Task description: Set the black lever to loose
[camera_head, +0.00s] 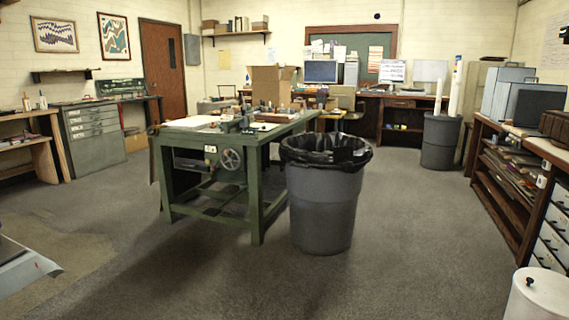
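I cannot make out a black lever for certain. A small dark knob or handle (530,281) stands on top of a white rounded object (545,300) cut off at the bottom right corner; I cannot tell whether it is a lever. A green workbench (254,185) in the middle carries a round handwheel (231,159) on its front. Small dark parts on the bench top are too small to tell apart. Neither of my grippers is in view.
A grey bin (325,208) with a black liner stands against the bench's right end. Wooden shelving (500,200) lines the right side. The floor (430,240) between bin and shelving is clear.

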